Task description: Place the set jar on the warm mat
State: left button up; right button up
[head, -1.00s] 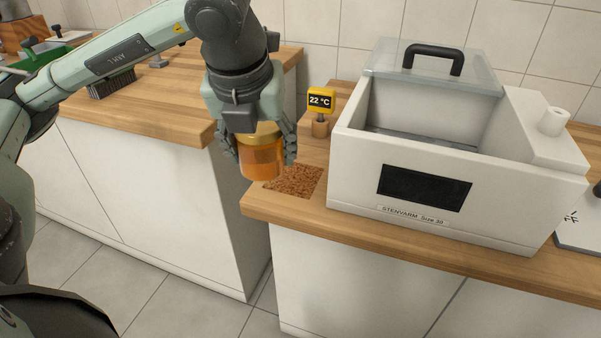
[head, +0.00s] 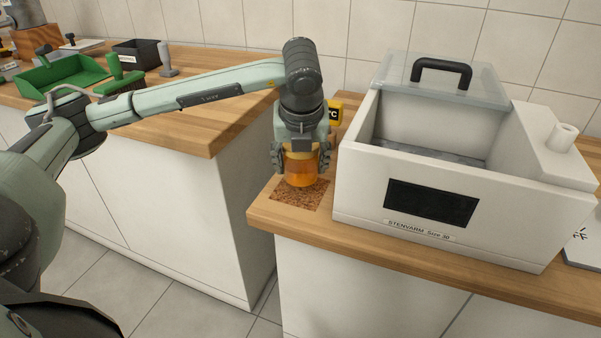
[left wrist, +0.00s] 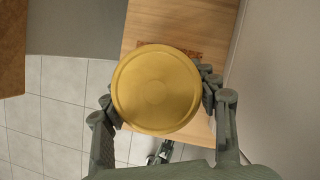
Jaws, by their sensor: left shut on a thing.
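The jar (head: 301,170) holds amber honey and has a gold lid (left wrist: 156,90), which fills the middle of the left wrist view. My left gripper (head: 301,160) is shut on the jar from above, a finger on each side, and the jar is upright. The mat (head: 297,196) is a brown, cork-like square near the left end of the right counter. The jar's base shows over the mat's back part; I cannot tell whether it touches. In the left wrist view a strip of the mat (left wrist: 190,51) shows beyond the lid.
A white bath (head: 420,200) marked STENVARM with a clear lid stands right of the mat. A yellow temperature sign (head: 335,113) is behind the gripper, partly hidden. A gap separates the left counter (head: 190,125), which holds a green tray (head: 62,76) and brushes.

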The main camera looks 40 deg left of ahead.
pick_arm(q)
notch_tip(320, 180, down, 3)
jog(key=shift+r, duration=0.1)
jog(key=o, duration=1.5)
jog(key=shift+o, duration=0.2)
jog(key=v, duration=1.2)
